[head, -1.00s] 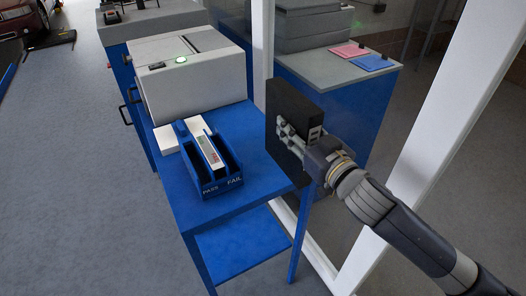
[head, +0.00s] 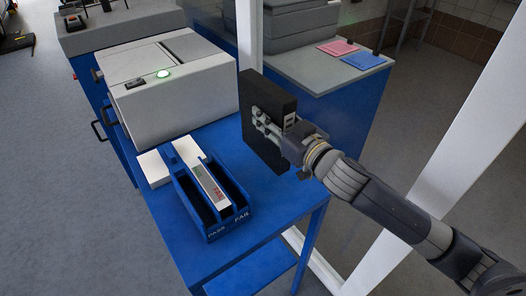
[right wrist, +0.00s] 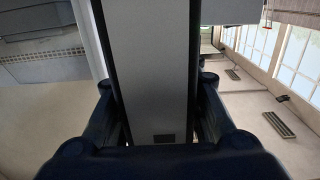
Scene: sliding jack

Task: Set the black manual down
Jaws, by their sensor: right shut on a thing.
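The black manual (head: 262,95) is a thick, dark, upright block at the right side of the blue table (head: 285,212). My right gripper (head: 268,122) is shut on it from the right. In the right wrist view the manual's grey edge (right wrist: 152,70) runs between the two fingers (right wrist: 155,115). The manual's lower end is near the table's right edge; I cannot tell whether it touches the top. My left gripper is not in view.
A blue two-slot PASS/FAIL tray (head: 212,232) stands on the table with a white strip (head: 203,178) in it. A white box (head: 153,168) and a grey-white machine (head: 165,95) with a green light are behind. A white post (head: 249,35) rises behind the manual.

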